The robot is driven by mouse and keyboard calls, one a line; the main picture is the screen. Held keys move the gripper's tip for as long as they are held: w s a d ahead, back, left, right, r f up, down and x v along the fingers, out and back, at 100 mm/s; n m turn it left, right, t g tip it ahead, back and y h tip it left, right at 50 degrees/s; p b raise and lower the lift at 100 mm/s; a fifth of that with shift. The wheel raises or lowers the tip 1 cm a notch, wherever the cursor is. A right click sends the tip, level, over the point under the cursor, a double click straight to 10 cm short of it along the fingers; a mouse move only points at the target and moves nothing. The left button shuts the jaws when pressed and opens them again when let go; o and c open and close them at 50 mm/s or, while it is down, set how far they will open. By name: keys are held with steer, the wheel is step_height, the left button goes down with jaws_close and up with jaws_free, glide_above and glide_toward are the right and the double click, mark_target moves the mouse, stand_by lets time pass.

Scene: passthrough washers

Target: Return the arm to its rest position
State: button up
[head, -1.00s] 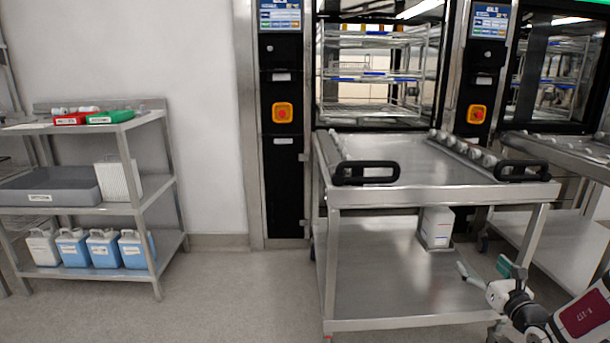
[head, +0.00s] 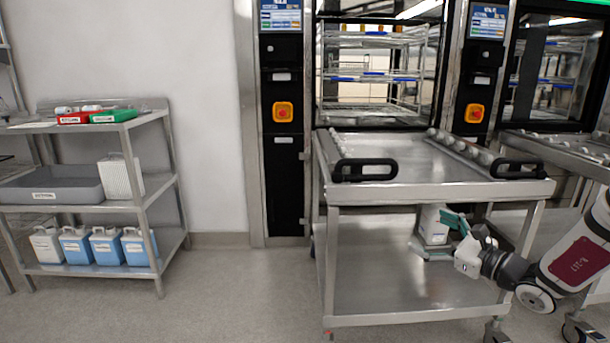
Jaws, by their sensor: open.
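My gripper (head: 437,236) is at the right of the head view, in front of the steel trolley (head: 450,193). My arm comes in from the right edge, with a white and dark red link.
The trolley has two black handles, its left one (head: 366,170) nearer the middle. A washer with racks (head: 372,75) stands behind it. A steel shelf unit (head: 160,203) with blue and white jugs stands left. The floor (head: 240,290) between is clear.

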steer(key=s+a+r+n+g+y, duration=0.2)
steer(key=s+a+r+n+g, duration=0.3)
steer(key=s+a, duration=0.4)
steer(key=s+a+r+n+g+y, duration=0.1)
steer(key=s+a+r+n+g, duration=0.2)
steer(key=s+a+n+g, duration=0.55)
steer(key=s+a+n+g+h, duration=0.1)
steer(key=s+a+n+h, duration=0.15)
steer(key=s, duration=0.55)
steer(key=s+a+n+g+h, duration=0.1)
steer(key=s+a+n+h, duration=0.15)
steer(key=s, duration=0.45)
steer(key=s+d+f+n+h, duration=0.2)
steer(key=s+d+n+h, duration=0.5)
steer(key=s+d, duration=0.6)
step_height(320, 180, up, 36)
steer(key=s+t+p, duration=0.2)
steer(key=t+p, duration=0.2)
steer(key=p, duration=3)
steer(key=shift+a+t+h, duration=0.35)
steer(key=shift+h, duration=0.05)
steer(key=shift+a+r, duration=0.1)
